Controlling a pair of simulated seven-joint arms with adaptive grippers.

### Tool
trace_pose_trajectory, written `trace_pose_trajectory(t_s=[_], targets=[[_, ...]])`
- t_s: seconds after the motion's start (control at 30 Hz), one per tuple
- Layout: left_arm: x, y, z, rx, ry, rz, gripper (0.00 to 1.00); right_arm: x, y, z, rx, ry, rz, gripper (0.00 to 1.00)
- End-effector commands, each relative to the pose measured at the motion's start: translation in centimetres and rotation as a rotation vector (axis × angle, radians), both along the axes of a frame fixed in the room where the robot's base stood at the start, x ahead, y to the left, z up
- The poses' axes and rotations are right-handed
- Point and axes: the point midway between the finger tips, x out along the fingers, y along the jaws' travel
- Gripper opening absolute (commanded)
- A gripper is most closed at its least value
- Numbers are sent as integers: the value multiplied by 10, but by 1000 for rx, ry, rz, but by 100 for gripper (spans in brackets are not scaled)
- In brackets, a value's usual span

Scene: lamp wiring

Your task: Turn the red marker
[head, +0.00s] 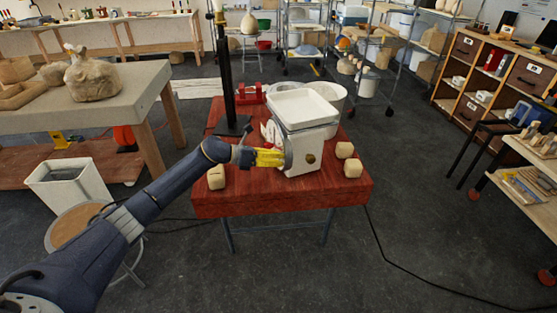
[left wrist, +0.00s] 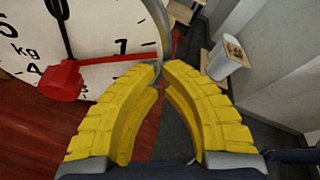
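A weighing scale (head: 303,165) with a white tray on top stands on the red wooden table (head: 280,200). In the left wrist view its white dial (left wrist: 110,30) fills the upper left, with black numbers, "kg" and a black needle. The red marker (left wrist: 62,82) is a red block at the dial's lower left, with a thin red line running right to the rim. My left gripper (head: 282,158) is beside the scale's left side. Its yellow fingers (left wrist: 162,70) meet or nearly meet at the tips, right of the red block and apart from it. My right gripper is not in view.
Pale blocks (head: 353,168) lie on the table on both sides of the scale. A black upright stand (head: 226,85) rises behind my left wrist. A red object (head: 250,94) sits at the table's back. A grey-topped workbench (head: 135,92) stands at the left, and open floor lies right.

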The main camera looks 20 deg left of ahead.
Motion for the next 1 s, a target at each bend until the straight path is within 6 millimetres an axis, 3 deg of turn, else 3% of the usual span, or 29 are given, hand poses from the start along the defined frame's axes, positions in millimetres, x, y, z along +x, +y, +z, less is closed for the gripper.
trace_pose_trajectory(t_s=[0.2,0.5,0.67,0.87,1.0], targets=[[5,4,16,-54,72,1,0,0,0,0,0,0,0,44],[4,3,16,-57,76,0,0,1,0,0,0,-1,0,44],[1,1,9,-58,77,-1,0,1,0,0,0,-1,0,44],[-13,-10,-18,-58,81,-1,0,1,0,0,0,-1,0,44],[-23,13,-11,-56,76,2,0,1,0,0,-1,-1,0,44]])
